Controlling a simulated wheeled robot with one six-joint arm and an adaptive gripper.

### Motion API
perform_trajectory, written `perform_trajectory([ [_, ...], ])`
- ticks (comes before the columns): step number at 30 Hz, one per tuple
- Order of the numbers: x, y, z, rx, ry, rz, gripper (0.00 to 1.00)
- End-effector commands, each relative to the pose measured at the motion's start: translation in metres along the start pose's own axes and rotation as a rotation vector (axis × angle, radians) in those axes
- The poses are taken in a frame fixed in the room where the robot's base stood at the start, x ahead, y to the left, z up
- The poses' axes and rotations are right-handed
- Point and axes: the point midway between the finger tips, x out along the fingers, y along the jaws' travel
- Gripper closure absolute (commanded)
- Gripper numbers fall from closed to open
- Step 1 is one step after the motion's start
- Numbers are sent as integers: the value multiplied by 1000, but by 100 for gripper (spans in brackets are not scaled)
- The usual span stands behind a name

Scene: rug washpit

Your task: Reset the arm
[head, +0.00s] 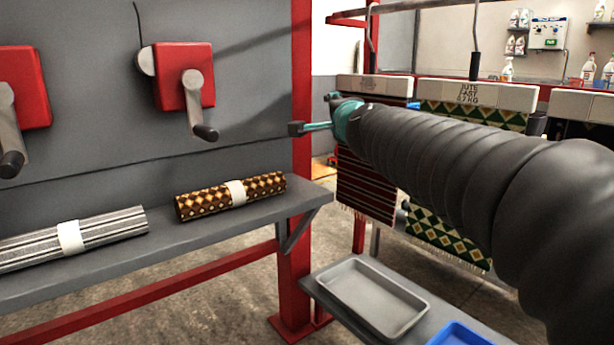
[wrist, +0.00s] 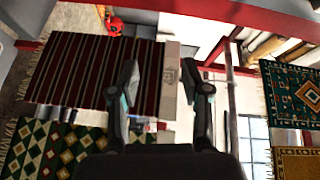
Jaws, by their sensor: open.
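My arm, in a black ribbed sleeve, reaches from the right edge of the head view toward the middle. My gripper (head: 313,112) is at its end, raised in front of the red post and the hanging rugs. In the wrist view my gripper (wrist: 160,66) shows its two fingers apart, with nothing held between them. Behind the fingers is a dark red striped rug (wrist: 82,68), which also hangs in the head view (head: 365,185), partly behind my arm.
A grey shelf (head: 160,240) holds a striped rolled rug (head: 105,233) and a brown patterned roll (head: 205,201). Red crank boxes (head: 185,75) stick out above it. A grey tray (head: 372,295) and blue tray (head: 460,335) sit low. A green diamond rug (head: 445,240) hangs behind my arm.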

Motion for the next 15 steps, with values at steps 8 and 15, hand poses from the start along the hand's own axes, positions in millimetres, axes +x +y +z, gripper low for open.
perform_trajectory([
  [8,-97,140,55,-621,-416,339,53],
  [15,-212,247,51,-975,-714,609,53],
])
